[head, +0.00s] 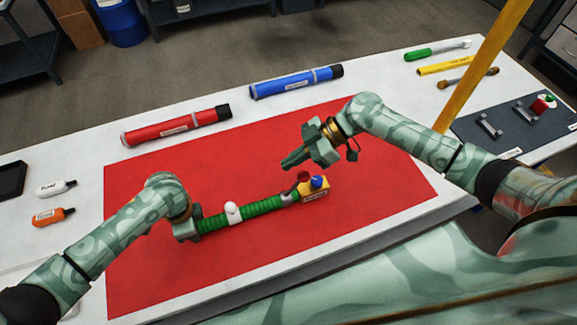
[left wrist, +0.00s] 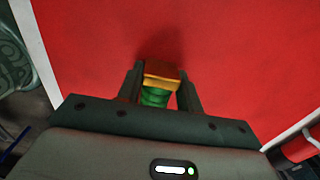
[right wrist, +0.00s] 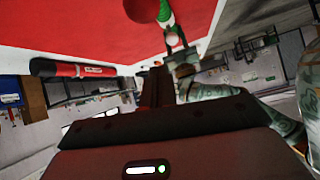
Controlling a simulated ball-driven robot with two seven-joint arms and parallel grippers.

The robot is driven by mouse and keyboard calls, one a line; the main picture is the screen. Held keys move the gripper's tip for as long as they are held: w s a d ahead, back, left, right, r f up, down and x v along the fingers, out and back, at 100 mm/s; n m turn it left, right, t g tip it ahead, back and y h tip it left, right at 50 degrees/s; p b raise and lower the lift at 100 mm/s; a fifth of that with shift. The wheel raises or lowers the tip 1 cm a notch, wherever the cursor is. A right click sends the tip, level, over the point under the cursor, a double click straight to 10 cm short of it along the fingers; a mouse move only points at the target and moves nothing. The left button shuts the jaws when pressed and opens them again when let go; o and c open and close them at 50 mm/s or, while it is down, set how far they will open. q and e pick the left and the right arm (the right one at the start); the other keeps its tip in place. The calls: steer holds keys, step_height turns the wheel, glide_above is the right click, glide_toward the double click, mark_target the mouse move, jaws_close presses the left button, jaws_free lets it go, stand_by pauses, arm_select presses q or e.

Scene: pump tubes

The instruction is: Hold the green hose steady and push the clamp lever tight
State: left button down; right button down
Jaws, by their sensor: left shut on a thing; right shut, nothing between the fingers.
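The green ribbed hose (head: 262,207) lies on the red mat, running from my left gripper to a yellow block (head: 315,195) with a blue knob (head: 319,182). A grey clamp (head: 287,198) sits around the hose near the block. A red ball (head: 303,176), seemingly the lever's end, stands above the clamp. My left gripper (head: 187,236) is shut on the hose's left end; green and an orange-yellow end (left wrist: 160,82) show between its fingers in the left wrist view. My right gripper (head: 293,161) is shut and empty, above and beyond the red ball, apart from it.
A white fitting (head: 232,212) sits on the hose's middle. A red tube (head: 175,125) and a blue tube (head: 296,82) lie behind the red mat (head: 370,180). Small bottles (head: 56,188) lie left. Tools and a dark tray (head: 480,125) lie right. The mat around the hose is clear.

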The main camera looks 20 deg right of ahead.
steer(key=d+r, duration=0.1)
steer(key=d, duration=0.8)
steer(key=shift+s+d, duration=0.15)
steer(key=shift+s, duration=0.15)
